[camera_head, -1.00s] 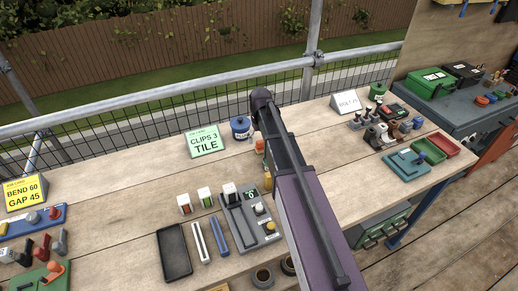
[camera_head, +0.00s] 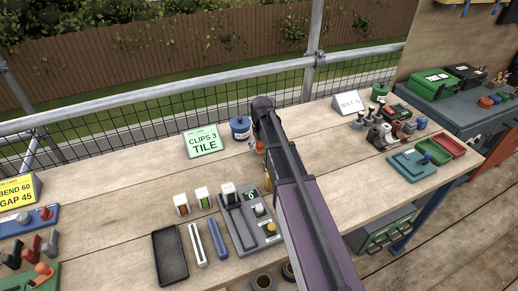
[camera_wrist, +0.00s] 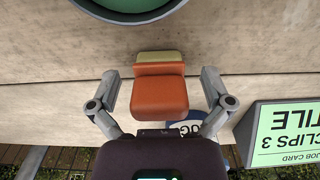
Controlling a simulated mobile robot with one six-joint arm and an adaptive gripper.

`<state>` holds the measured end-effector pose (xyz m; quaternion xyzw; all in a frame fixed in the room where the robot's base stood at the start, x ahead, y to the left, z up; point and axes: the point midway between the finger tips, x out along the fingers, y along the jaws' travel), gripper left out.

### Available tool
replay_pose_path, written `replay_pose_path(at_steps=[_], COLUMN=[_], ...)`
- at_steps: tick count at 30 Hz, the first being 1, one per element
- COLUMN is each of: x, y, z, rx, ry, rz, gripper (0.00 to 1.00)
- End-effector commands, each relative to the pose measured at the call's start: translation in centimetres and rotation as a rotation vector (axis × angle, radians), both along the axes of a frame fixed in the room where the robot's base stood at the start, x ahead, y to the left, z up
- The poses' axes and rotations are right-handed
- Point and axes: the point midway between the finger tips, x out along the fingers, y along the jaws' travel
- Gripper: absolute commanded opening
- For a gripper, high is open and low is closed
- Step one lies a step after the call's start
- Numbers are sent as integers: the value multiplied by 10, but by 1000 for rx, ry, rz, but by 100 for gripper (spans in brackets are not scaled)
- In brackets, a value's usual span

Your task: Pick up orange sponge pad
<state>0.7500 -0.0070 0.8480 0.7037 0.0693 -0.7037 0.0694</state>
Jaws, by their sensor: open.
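The orange sponge pad (camera_wrist: 160,96) is in the middle of the wrist view, a rust-orange block with a pale yellowish layer at its far edge. My gripper (camera_wrist: 161,84) is open, with one grey finger on each side of the pad and a visible gap between pad and fingers. I cannot tell how far above the bench the fingers are. In the head view a small orange piece (camera_head: 259,146) shows beside my arm, probably the pad; my arm hides the gripper there.
A blue tub (camera_head: 240,128) and a green CLIPS 3 TILE card (camera_head: 203,141) stand close by; the card (camera_wrist: 285,135) is at right in the wrist view. A green round container (camera_wrist: 130,8) is at the top. A black tray (camera_head: 169,256) lies nearer on the wooden bench.

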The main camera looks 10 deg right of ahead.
Motion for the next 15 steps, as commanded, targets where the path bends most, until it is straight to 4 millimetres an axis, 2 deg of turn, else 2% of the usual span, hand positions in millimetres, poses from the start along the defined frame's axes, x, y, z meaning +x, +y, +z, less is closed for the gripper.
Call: replay_pose_path(at_steps=[9,10,15], x=[0,0,0], y=[0,0,-1], z=[0,0,0], rx=[0,0,0], ry=[0,0,0], rz=[0,-1,-1], gripper=[100,97,46])
